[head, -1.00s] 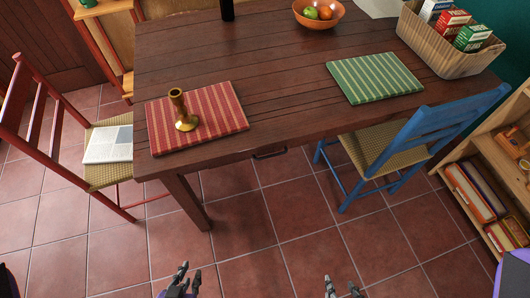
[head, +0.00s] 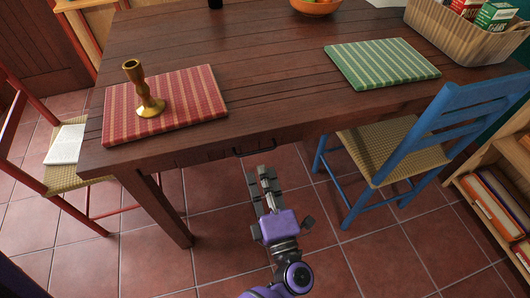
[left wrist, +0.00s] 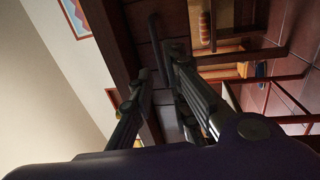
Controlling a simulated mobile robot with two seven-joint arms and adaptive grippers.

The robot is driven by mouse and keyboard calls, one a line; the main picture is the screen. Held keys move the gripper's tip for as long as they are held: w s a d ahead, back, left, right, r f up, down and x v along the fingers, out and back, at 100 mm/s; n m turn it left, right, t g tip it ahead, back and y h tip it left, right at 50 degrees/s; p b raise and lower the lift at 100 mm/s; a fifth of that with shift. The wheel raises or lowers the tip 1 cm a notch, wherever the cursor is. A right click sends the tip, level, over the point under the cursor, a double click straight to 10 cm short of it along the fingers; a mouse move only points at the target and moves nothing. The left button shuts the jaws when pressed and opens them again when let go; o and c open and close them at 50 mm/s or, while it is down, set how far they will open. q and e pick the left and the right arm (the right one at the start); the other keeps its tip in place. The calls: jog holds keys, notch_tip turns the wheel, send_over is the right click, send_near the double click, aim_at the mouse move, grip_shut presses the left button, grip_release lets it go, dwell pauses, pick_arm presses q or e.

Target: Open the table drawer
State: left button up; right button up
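The wooden table (head: 270,75) has a dark drawer handle (head: 255,150) on its front apron, below the edge between the two placemats. The drawer looks closed, its front nearly flush with the apron. My left gripper (head: 262,172) is just in front of and below the handle, pointing at the table. In the left wrist view its two fingers (left wrist: 158,65) are spread apart. A dark bar, seemingly the handle (left wrist: 158,45), shows ahead between them; I cannot tell whether they touch it. My right gripper is out of view.
A blue chair (head: 405,145) stands close to the right of my left arm. A red chair (head: 65,180) is at the left. A brass candlestick (head: 146,97) stands on the red placemat (head: 195,95). A shelf (head: 490,190) is at the far right. Floor before the drawer is clear.

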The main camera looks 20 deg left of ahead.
aim_at(255, 152)
pick_arm(q)
jog(key=x, duration=0.7)
jog(key=shift+w+a+r, duration=0.1)
jog(key=shift+w+a, duration=0.05)
jog(key=shift+w, duration=0.05)
grip_shut()
